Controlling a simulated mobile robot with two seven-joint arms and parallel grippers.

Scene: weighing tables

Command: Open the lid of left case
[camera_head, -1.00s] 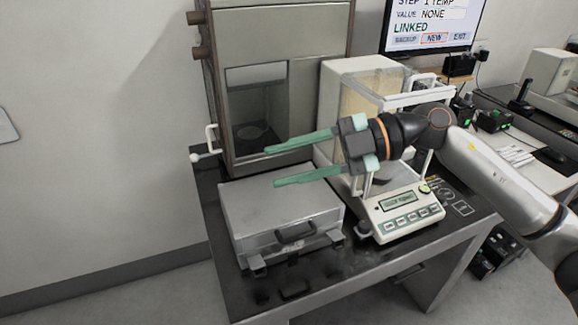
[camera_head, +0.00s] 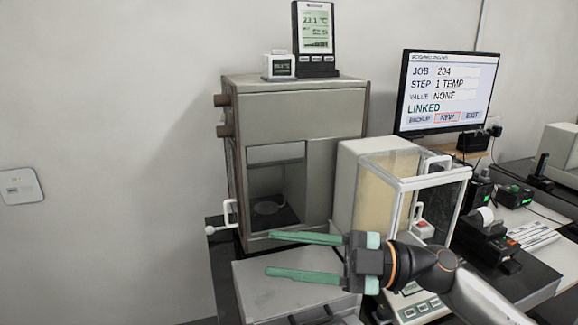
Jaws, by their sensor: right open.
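The grey metal case (camera_head: 262,300) lies on the dark table in front of the tall cabinet, with its lid closed. Only its upper part shows; its front side is mostly cut off by the bottom edge of the picture. Part of its dark handle shows at the bottom. My right gripper (camera_head: 270,254) comes in from the right and points left. Its two green fingers are apart with nothing between them, and in the picture they lie over the case's back part. I cannot tell its height above the lid. My left gripper is not in view.
A tall cabinet (camera_head: 300,105) with a window stands behind the case, with a thermometer display (camera_head: 315,28) on top. A glass-sided balance (camera_head: 390,190) stands right of it, partly behind my right gripper. A monitor (camera_head: 449,90) reads "STEP 1 TEMP". A white wall is at left.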

